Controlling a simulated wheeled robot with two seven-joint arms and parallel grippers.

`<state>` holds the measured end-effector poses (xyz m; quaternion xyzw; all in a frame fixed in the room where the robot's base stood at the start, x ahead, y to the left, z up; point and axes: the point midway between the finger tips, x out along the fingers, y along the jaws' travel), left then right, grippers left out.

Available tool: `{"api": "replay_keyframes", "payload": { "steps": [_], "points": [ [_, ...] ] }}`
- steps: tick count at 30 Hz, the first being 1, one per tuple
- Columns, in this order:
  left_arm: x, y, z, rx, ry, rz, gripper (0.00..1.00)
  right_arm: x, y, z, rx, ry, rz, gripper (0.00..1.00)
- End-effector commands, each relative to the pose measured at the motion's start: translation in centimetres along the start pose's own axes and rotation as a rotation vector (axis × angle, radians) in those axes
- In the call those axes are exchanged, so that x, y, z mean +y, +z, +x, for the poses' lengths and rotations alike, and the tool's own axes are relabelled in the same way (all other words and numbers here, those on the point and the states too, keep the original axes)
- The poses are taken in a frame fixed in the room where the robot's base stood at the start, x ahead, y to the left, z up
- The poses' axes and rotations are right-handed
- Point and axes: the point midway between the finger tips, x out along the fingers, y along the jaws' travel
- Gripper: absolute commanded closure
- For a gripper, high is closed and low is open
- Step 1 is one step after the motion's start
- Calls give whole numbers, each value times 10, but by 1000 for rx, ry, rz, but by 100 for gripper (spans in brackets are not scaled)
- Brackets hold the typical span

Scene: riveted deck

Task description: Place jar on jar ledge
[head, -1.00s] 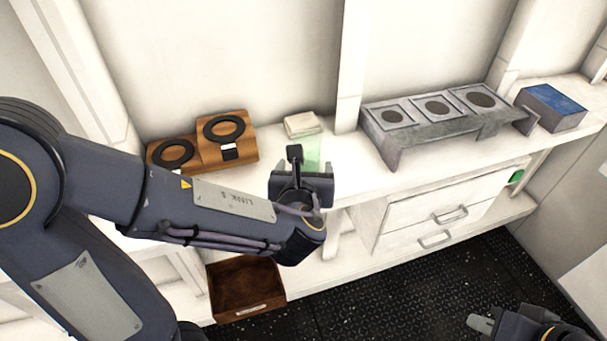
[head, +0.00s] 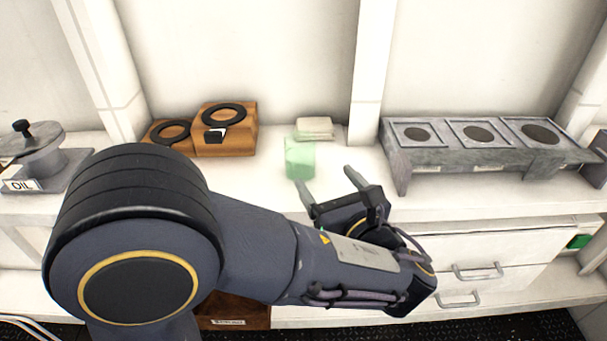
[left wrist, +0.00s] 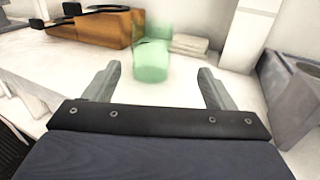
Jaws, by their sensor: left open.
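A translucent pale green jar (head: 300,157) stands on the white counter, in front of a pale folded stack. In the left wrist view the jar (left wrist: 151,62) is ahead, between the lines of the two fingers. My left gripper (head: 327,178) is open and empty, in front of the jar and to its right, with a gap between them. A wooden stepped block (head: 227,137) with black rings is left of the jar. A grey raised ledge (head: 480,150) with framed round recesses stands to the right. I cannot tell which one is the jar ledge. My right gripper is out of view.
The pale stack (head: 315,128) lies close behind the jar. A grey lidded device marked OIL (head: 40,160) stands at the far left. A wall post rises behind the counter. Drawers (head: 500,250) sit below the ledge. Counter between jar and ledge is clear.

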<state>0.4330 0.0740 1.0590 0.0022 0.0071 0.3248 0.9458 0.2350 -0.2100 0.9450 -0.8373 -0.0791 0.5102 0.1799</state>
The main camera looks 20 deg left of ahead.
Motion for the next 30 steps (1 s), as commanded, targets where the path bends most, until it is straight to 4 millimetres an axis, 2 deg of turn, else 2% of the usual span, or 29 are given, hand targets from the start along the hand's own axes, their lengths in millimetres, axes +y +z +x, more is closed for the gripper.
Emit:
{"api": "replay_keyframes", "payload": {
  "steps": [4, 12, 19, 25, 30],
  "points": [
    [1, 1, 11, -16, 21, -7, 23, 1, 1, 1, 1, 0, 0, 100],
    [2, 2, 56, -14, 17, -6, 23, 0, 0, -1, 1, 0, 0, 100],
    [4, 2, 74, -13, 16, -5, 23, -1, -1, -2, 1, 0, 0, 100],
    [10, 1, 104, -13, 18, -4, 23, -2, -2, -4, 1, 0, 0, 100],
    [9, 2, 117, -14, 15, -5, 23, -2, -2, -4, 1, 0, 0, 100]
  ]
}}
